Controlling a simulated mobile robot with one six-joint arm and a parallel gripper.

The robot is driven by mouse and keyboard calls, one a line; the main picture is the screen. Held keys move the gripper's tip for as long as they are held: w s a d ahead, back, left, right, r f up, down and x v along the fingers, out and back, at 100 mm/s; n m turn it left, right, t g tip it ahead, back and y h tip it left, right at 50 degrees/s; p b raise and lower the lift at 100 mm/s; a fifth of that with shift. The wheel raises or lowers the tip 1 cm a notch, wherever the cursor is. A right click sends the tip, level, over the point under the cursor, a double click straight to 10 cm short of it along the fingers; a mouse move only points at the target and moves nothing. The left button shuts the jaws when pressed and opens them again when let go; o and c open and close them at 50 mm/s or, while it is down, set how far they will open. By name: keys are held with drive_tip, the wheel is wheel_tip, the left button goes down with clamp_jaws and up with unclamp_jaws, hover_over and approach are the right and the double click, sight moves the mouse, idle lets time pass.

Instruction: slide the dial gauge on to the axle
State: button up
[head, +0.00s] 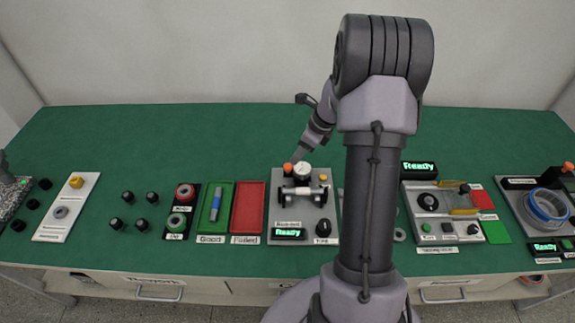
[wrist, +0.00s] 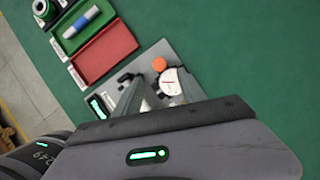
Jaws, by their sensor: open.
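The dial gauge (head: 302,171) has a round white face and stands at the back of a grey test plate (head: 312,228). It also shows in the wrist view (wrist: 171,81), with a red needle and an orange knob beside it. In front of it, a pale horizontal bar (head: 303,191), apparently the axle, lies between dark round supports. Whether the gauge touches it I cannot tell. My gripper (wrist: 153,95) is open, with its fingers spread over the plate near the gauge. Its fingertips are partly hidden, and nothing shows held between them.
A red tray (head: 247,229) and a green tray (head: 201,230) stand left of the plate. A blue and silver cylinder (head: 215,207) lies in the green one. A lit "Ready" display (head: 289,233) and a black knob (head: 323,227) sit at the plate's front. Green table is clear behind.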

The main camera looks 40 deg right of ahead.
sight(288, 166)
drive_tip(key=b+x, duration=0.2)
drive_tip(key=x, duration=0.6)
drive_tip(key=shift+a+r, duration=0.1)
clamp_jaws()
idle(1.0)
